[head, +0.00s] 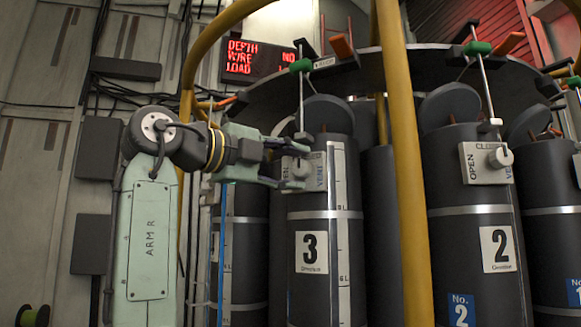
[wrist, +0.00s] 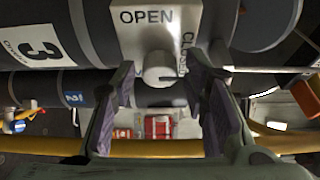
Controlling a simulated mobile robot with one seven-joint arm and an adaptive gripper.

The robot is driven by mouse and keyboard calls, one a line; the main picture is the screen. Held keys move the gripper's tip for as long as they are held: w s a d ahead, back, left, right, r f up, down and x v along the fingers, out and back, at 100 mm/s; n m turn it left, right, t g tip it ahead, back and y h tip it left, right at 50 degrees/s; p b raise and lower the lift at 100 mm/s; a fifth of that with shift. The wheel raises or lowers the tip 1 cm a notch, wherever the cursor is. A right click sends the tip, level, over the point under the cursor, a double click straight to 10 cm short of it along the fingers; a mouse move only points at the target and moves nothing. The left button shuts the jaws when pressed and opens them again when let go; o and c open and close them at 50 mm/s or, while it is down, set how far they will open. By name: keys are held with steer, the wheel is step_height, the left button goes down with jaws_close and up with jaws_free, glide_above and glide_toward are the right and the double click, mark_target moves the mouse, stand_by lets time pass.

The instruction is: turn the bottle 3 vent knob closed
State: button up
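Bottle 3 (head: 309,281) is a dark grey upright cylinder with a white "3" label. Its vent knob (wrist: 162,68) is pale and round, on a white plate (wrist: 143,18) marked OPEN and CLOSED in the wrist view. My gripper (head: 300,163) is in front of the plate near the bottle's top and hides most of the knob in the head view. In the wrist view my gripper (wrist: 160,72) is open, one finger either side of the knob, with a visible gap at the left finger. Contact at the right finger is unclear. I cannot tell the knob's setting.
Bottle 2 (head: 465,270) stands to the right, with its own knob and plate (head: 484,163). A yellow frame post (head: 402,170) rises between the two bottles. A blue hose or strip (head: 222,245) hangs left of bottle 3. Rods with green grips (head: 301,66) hang above.

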steer(key=shift+o, duration=0.5)
steer(key=v, duration=1.2)
